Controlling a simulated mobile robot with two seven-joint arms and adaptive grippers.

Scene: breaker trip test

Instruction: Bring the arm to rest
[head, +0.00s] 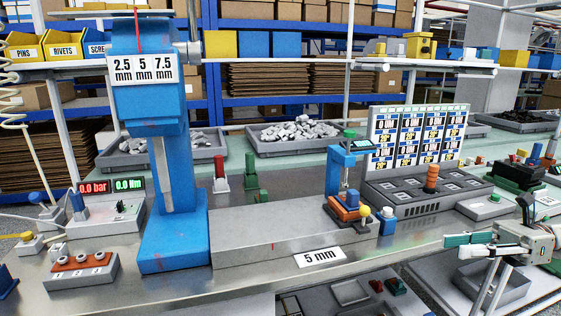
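My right gripper (466,245) comes in at the lower right, above the front edge of the bench. Its green and pale fingers point left, and nothing shows clearly between them. From this angle I cannot tell how far apart the fingers are. It is apart from the small test stand (338,165) with the blue post, which holds an orange and blue block (346,209) at its foot. A grey console (430,190) with an orange knob stands behind and left of the gripper. My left arm and gripper are not in view.
A tall blue press (174,215) stands at left on the metal bench (330,272), beside a display box (110,212) and a three-button box (82,271). A "5 mm" label (320,257) lies in front. Green and dark modules (515,174) stand right. The bench's front middle is mostly clear.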

